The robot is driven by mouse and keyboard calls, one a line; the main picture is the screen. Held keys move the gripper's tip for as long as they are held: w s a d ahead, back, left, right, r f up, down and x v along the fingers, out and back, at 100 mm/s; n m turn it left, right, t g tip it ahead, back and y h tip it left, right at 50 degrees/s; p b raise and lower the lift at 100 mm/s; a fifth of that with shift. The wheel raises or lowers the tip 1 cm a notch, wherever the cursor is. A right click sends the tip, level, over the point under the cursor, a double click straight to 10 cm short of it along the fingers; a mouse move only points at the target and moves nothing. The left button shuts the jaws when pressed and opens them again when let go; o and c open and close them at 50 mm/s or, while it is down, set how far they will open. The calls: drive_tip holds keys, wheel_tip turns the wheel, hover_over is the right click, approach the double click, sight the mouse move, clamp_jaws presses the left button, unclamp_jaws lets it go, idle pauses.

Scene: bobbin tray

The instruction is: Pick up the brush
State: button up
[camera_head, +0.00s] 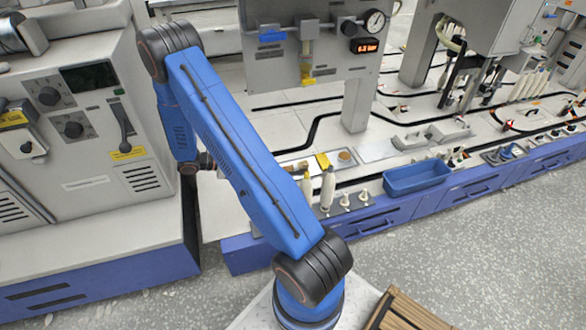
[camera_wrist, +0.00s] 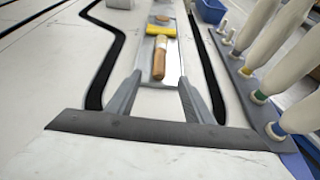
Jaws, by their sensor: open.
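The brush lies on a pale plate, its brown wooden handle (camera_wrist: 159,60) pointing toward my gripper in the wrist view. Its handle also shows small in the head view (camera_head: 297,167), just beside my blue arm. My gripper (camera_wrist: 160,80) is open and empty, its two grey fingers reaching forward on either side of the line of the handle. The handle appears ahead of and between the fingertips, not touched. In the head view my gripper is hidden behind my arm.
Tall pale bobbins (camera_wrist: 270,60) stand in a row close on the right. A blue bin (camera_head: 417,178) stands at the bench's front. A grey machine housing (camera_head: 310,50) overhangs the bench.

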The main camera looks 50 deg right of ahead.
drive_tip(key=shift+d+f, duration=0.35)
drive_tip(key=shift+f, duration=0.3)
approach(291, 168)
drive_tip(key=shift+s+d+f, duration=0.25)
drive_tip(key=shift+d+f, duration=0.6)
drive_tip(key=shift+f, duration=0.25)
drive_tip(key=shift+s+d+f, duration=0.25)
drive_tip(key=shift+d+f, duration=0.6)
drive_tip(key=shift+f, duration=0.25)
drive_tip(key=c, duration=1.1)
